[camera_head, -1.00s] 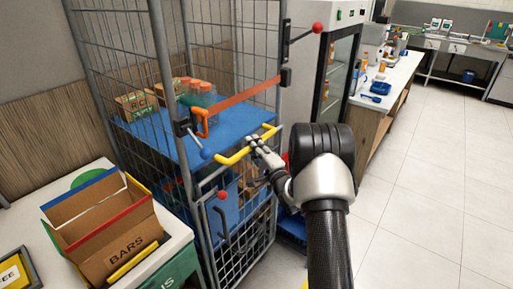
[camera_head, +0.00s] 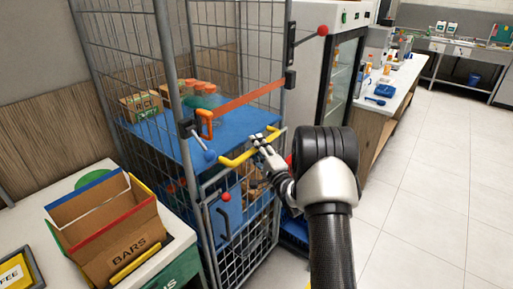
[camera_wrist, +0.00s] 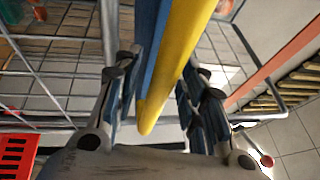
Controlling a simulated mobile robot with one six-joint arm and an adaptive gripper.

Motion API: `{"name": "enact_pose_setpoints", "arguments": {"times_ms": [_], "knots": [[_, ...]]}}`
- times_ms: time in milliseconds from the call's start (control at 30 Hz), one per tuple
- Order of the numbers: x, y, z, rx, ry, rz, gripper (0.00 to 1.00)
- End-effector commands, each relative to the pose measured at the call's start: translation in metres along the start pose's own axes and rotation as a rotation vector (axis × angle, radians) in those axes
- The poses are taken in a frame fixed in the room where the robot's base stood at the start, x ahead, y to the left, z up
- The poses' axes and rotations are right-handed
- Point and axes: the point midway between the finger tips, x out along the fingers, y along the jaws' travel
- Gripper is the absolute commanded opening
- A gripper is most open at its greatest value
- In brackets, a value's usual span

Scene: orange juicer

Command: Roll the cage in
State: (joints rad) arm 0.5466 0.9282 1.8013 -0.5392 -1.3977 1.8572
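The tall grey wire cage (camera_head: 185,160) stands upright left of centre in the head view, with blue shelves (camera_head: 155,137) and goods inside. A yellow handle bar (camera_head: 235,158) runs across its near side; it also shows in the wrist view (camera_wrist: 172,65). My gripper (camera_head: 262,140) is at the right part of this handle. The actual contact is partly hidden.
A table with an open cardboard box (camera_head: 125,235) stands close at the left. A fridge (camera_head: 342,75) is behind the cage, and a counter (camera_head: 385,115) extends behind it. The tiled floor (camera_head: 430,210) at the right is clear. An orange strap (camera_head: 245,98) crosses the cage.

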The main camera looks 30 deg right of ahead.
Motion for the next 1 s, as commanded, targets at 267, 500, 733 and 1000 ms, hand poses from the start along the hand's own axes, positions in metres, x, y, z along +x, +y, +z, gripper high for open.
{"name": "enact_pose_setpoints", "arguments": {"times_ms": [267, 500, 733, 1000], "knots": [[-0.032, 0.001, -0.001, 0.002, 0.003, 0.003, 0.38], [-0.084, 0.001, -0.001, 0.001, 0.003, 0.003, 0.38], [-0.114, 0.0, -0.001, 0.0, 0.002, 0.001, 0.38], [-0.12, 0.0, 0.001, -0.001, -0.001, 0.0, 0.38]]}}
